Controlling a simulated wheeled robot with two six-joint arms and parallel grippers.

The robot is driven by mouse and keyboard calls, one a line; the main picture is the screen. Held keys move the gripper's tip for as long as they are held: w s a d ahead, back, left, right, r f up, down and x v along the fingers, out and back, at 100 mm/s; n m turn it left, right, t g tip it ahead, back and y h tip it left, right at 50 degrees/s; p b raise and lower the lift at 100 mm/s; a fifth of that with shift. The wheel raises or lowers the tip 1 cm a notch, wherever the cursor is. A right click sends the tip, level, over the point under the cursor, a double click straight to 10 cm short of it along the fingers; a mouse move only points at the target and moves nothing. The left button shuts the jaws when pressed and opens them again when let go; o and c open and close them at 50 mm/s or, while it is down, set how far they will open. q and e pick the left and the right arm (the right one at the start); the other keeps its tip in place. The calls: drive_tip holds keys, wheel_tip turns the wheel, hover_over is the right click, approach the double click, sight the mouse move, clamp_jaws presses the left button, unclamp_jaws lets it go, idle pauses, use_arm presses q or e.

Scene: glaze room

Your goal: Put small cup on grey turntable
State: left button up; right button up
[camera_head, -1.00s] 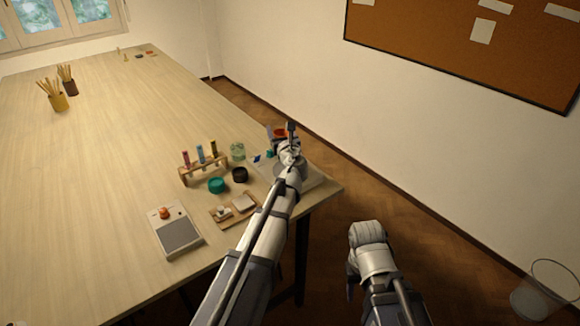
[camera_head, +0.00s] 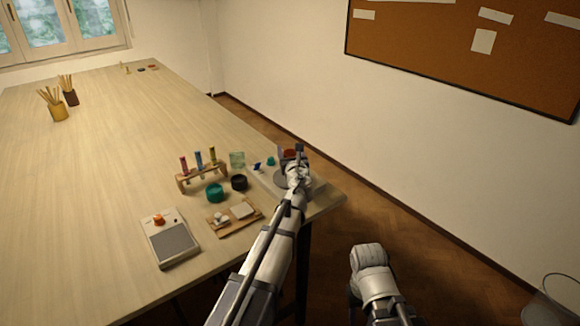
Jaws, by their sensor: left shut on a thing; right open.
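My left gripper (camera_head: 293,155) is at the table's near right corner, above the grey turntable (camera_head: 282,181). It is shut on a small reddish thing, which looks like the small cup (camera_head: 290,153). My wrist hides part of the cup, and I cannot tell whether its base touches the turntable. My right gripper (camera_head: 355,285) is low, off the table's right side and away from the cup. Its fingers are hardly visible; it is open with nothing seen in it.
Left of the turntable are a green jar (camera_head: 215,193), a black jar (camera_head: 239,182), a glass (camera_head: 237,160) and a wooden rack of coloured tubes (camera_head: 202,176). Nearer are a wooden board (camera_head: 235,218) and a scale-like device (camera_head: 172,238).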

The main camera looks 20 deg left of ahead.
use_arm(q)
wheel_tip(320, 180, down, 4)
drive_tip(key=b, duration=0.3)
drive_tip(key=shift+r+b, duration=0.2)
drive_tip(key=shift+b, duration=0.15)
drive_tip(key=shift+f, duration=0.15)
drive_tip(key=o, duration=1.5)
drive_tip(key=shift+s+r, duration=0.2)
drive_tip(key=shift+s, duration=0.05)
drive_tip(key=v, duration=1.1)
drive_tip(key=shift+s+d+p, duration=0.2)
drive_tip(key=shift+s+p, duration=0.05)
drive_tip(key=shift+p, duration=0.05)
